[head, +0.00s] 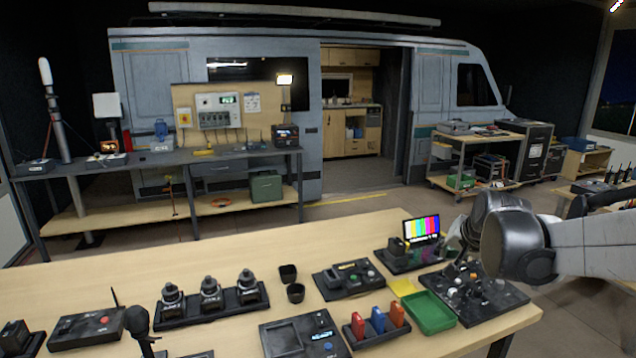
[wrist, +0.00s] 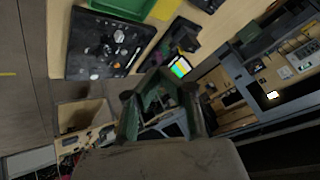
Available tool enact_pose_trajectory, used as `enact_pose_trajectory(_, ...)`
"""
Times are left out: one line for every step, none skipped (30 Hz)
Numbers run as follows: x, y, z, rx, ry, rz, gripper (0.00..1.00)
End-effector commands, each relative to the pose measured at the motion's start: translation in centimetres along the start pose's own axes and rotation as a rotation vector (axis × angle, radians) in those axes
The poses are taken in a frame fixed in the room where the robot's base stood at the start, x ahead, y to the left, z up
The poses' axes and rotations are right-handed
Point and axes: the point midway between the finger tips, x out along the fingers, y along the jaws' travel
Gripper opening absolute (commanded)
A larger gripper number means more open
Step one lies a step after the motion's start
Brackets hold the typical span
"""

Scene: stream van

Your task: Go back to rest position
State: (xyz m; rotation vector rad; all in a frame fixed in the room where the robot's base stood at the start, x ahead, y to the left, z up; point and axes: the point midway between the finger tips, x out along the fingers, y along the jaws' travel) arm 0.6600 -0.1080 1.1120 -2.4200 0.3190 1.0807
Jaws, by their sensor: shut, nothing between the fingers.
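My gripper (head: 458,240) is at the right side of the head view, above the right end of the wooden table (head: 350,235). Its fingers are partly hidden by my wrist there. In the wrist view my gripper (wrist: 158,76) shows in the middle, with its fingertips together and nothing between them. It is apart from the things on the table.
Red and blue items stand in a holder (head: 376,333). Joystick units (head: 210,300) sit further left. The table's back left is clear. A van (head: 375,110) stands behind.

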Motion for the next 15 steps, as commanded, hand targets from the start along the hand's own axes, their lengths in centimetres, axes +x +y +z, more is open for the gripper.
enact_pose_trajectory(-1.5,-0.5,1.2,-0.025,-0.006,-0.001,0.0)
enact_pose_trajectory(-2.2,-0.6,1.8,-0.041,-0.01,0.0,0.0)
enact_pose_trajectory(-3.3,-0.8,2.6,-0.06,-0.014,0.0,0.0)
enact_pose_trajectory(-4.0,-1.0,3.3,-0.075,-0.017,0.0,0.0)
enact_pose_trajectory(-4.7,-1.1,3.9,-0.091,-0.021,0.0,0.0)
enact_pose_trajectory(-5.7,-1.2,4.8,-0.112,-0.025,0.001,0.0)
enact_pose_trajectory(-6.4,-1.3,5.5,-0.127,-0.029,0.002,0.0)
enact_pose_trajectory(-7.1,-1.3,6.2,-0.142,-0.032,0.002,0.0)
enact_pose_trajectory(-8.0,-1.4,7.2,-0.162,-0.037,0.002,0.0)
enact_pose_trajectory(-8.6,-1.4,7.9,-0.178,-0.041,0.002,0.0)
enact_pose_trajectory(-9.2,-1.4,8.6,-0.193,-0.044,0.003,0.0)
enact_pose_trajectory(-10.0,-1.3,9.5,-0.213,-0.048,0.004,0.0)
enact_pose_trajectory(-10.6,-1.3,10.2,-0.229,-0.051,0.004,0.0)
enact_pose_trajectory(-11.2,-1.2,11.0,-0.245,-0.054,0.004,0.0)
enact_pose_trajectory(-11.9,-1.1,12.0,-0.264,-0.058,0.004,0.0)
